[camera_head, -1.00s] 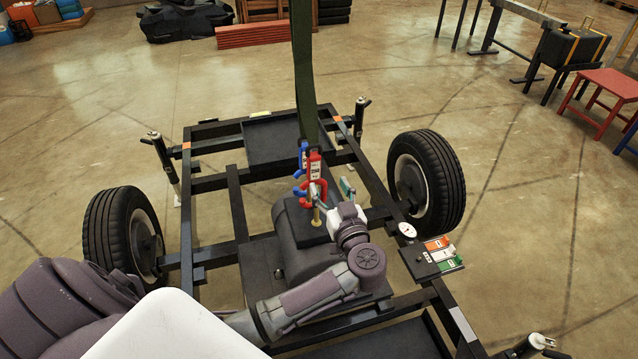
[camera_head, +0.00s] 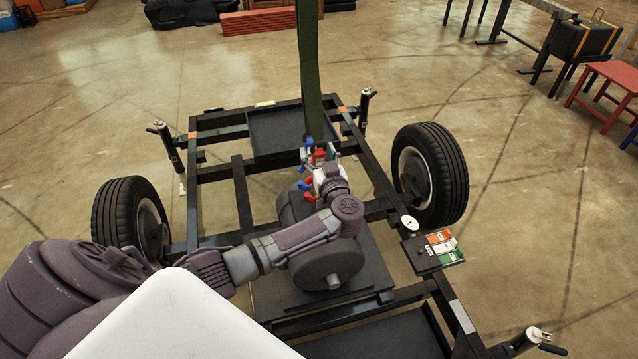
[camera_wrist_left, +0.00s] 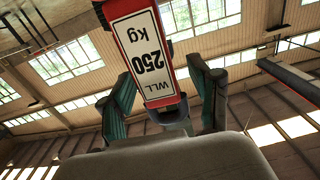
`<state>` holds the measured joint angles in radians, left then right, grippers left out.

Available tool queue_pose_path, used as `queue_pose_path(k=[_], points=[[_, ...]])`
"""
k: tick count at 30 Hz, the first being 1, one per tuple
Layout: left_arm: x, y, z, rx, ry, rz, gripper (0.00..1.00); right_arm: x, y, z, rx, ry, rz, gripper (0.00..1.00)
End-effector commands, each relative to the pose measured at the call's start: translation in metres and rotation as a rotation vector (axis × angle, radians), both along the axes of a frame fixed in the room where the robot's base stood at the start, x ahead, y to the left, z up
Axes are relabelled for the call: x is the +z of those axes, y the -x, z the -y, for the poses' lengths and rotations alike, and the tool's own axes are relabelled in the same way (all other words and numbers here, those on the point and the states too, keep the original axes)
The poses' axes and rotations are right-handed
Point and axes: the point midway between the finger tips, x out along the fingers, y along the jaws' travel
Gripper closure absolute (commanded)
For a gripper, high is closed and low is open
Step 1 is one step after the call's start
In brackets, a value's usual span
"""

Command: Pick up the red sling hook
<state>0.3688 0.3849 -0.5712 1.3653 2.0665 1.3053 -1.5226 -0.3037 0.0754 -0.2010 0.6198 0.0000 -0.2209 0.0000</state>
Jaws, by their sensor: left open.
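The red sling hook (camera_head: 318,154) hangs at the lower end of a dark green strap, partly hidden by my gripper. In the left wrist view the hook (camera_wrist_left: 147,45) shows a white label reading "WLL 250 kg". My left gripper (camera_head: 318,161) is at the hook. In the wrist view its two teal-padded fingers (camera_wrist_left: 160,78) stand open, one on each side of the labelled body, with a gap on both sides. A blue hook (camera_head: 306,186) hangs close beside the red one, largely hidden.
The green strap (camera_head: 309,70) rises out of view. A dark cylinder (camera_head: 330,262) lies on the black wheeled frame (camera_head: 240,195) below the hooks. A panel with a gauge and coloured labels (camera_head: 436,250) sits at the right.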

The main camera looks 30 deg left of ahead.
Motion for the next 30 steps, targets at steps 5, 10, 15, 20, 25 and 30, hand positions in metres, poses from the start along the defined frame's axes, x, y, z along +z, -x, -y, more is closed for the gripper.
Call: queue_pose_path(k=[5,10,15,20,25,30], points=[[0.0,0.0,0.001,-0.001,0.0,0.0,0.49,0.0,0.0,0.001,0.001,0.001,-0.001,1.0],[0.0,0.0,0.001,-0.001,0.0,0.0,0.78,0.0,0.0,0.003,0.002,0.004,0.0,1.0],[0.0,0.0,0.001,-0.001,0.0,0.0,1.0,0.0,-0.002,0.004,0.002,0.005,0.002,1.0],[0.003,-0.001,0.001,-0.001,-0.002,0.007,1.0,0.0,-0.002,0.005,0.002,0.006,0.003,1.0],[0.004,-0.001,0.0,0.0,-0.002,0.006,1.0,0.002,-0.003,0.005,0.001,0.006,0.004,1.0],[0.012,-0.001,0.001,0.0,-0.002,0.006,1.0,0.011,-0.004,0.005,0.0,0.006,0.005,1.0]])
